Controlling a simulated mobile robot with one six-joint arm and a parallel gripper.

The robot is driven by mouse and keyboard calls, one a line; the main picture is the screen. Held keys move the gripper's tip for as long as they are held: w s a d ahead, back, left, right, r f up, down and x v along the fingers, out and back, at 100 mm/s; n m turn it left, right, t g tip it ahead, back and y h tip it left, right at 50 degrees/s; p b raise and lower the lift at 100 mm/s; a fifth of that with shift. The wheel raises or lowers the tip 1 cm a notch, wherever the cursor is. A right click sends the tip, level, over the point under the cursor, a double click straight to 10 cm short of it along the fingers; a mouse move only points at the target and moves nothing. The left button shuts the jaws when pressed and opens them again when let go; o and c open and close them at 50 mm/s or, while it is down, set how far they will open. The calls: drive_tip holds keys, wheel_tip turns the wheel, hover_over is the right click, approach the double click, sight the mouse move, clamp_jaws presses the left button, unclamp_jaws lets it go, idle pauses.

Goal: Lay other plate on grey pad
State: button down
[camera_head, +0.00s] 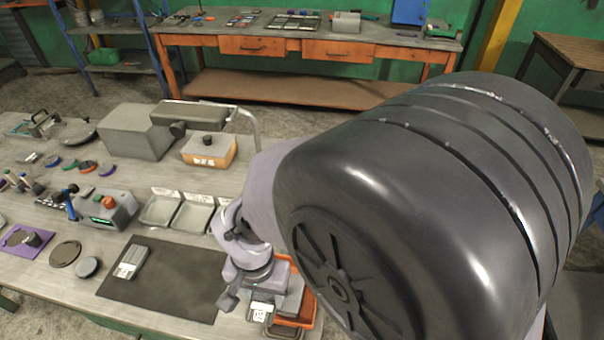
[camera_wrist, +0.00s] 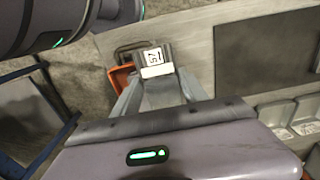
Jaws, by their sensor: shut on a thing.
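The grey pad (camera_head: 178,290) lies flat at the front of the bench; it also shows at the right of the wrist view (camera_wrist: 268,48). One small grey plate with a pale label (camera_head: 131,262) lies on the pad's left part. My gripper (camera_head: 266,292) is at the right of the pad, over an orange tray (camera_head: 307,318). In the wrist view my gripper (camera_wrist: 158,88) is shut on another plate (camera_wrist: 155,57), whose white label with black marks faces the camera. My fingers hide part of this plate. I cannot tell its exact height above the tray.
Shallow metal trays (camera_head: 193,216) stand behind the pad. A grey device with a red button (camera_head: 108,212) is behind it on the left. The pad's middle and right are bare.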

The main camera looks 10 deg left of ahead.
hover_over(291, 291)
drive_tip(key=shift+s+a+f+b, duration=0.2)
drive_tip(key=shift+f+b, duration=0.1)
drive_tip(key=shift+w+d+f+b, duration=0.15)
drive_tip(key=shift+f+b, duration=0.95)
drive_tip(key=shift+f, duration=0.9)
drive_tip(key=c, duration=0.6)
unclamp_jaws()
drive_tip(key=shift+r, duration=0.1)
drive_tip(key=shift+r, duration=0.1)
wheel_tip(291, 291, up, 12)
drive_tip(key=p, duration=0.5)
drive_tip(key=s+d+r+m+t, duration=0.1)
drive_tip(key=s+d+r+t, duration=0.1)
drive_tip(key=d+r, duration=0.2)
drive_tip(key=s+d+r+m+t+y, duration=0.1)
drive_tip(key=s+d+r+t, duration=0.1)
drive_tip(key=d+r, duration=0.3)
drive_tip(key=s+d+r+m+t+y, duration=0.1)
drive_tip(key=s+d+r, duration=0.2)
drive_tip(key=d+r, duration=0.2)
drive_tip(key=shift+s+d+r+t, duration=0.1)
drive_tip(key=shift+d+r+t, duration=0.1)
drive_tip(key=shift+d, duration=0.4)
drive_tip(key=shift+d+r+t, duration=0.1)
drive_tip(key=shift+d+t, duration=0.1)
drive_tip(key=shift+d, duration=0.35)
